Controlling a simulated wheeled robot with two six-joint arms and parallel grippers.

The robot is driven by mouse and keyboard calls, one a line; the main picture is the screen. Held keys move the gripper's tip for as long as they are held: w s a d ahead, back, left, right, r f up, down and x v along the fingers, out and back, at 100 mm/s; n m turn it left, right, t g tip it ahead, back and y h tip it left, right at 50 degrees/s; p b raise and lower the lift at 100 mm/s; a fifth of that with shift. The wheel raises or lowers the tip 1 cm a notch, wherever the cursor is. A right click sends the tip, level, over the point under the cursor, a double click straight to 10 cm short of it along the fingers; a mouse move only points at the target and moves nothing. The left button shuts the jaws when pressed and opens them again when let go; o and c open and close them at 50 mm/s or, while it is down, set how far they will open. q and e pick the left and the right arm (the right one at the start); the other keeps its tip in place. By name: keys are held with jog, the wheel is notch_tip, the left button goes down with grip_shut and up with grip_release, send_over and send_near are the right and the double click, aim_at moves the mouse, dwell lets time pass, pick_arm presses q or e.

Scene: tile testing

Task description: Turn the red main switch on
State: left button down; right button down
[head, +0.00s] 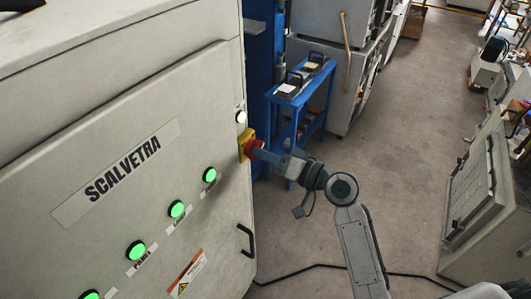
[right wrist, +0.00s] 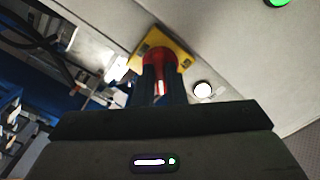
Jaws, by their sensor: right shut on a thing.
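The red main switch (head: 254,147) sits on a yellow square plate (head: 243,145) near the right edge of the cabinet front (head: 110,130). My right gripper (head: 262,154) reaches it from the right, and its fingers are shut on the red knob. In the right wrist view, the red switch (right wrist: 160,62) shows between the fingers of my right gripper (right wrist: 160,82), with the yellow plate (right wrist: 172,45) behind it. The fingers hide part of the knob, and I cannot tell its exact turn. My left gripper is not in view.
A white lamp (head: 241,117) is just above the switch. Several green lit buttons (head: 209,175) run down the cabinet front. A black handle (head: 246,241) is below the switch. A blue cart (head: 300,95) stands behind. The floor (head: 400,150) to the right is open.

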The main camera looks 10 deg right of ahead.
dwell(0.3)
jog(key=c, duration=1.5)
grip_release()
jog(key=b+v, duration=0.3)
jog(key=v, duration=0.7)
jog(key=shift+s+d+b, duration=0.25)
jog(key=shift+s+b, duration=0.05)
jog(key=shift+b, duration=0.1)
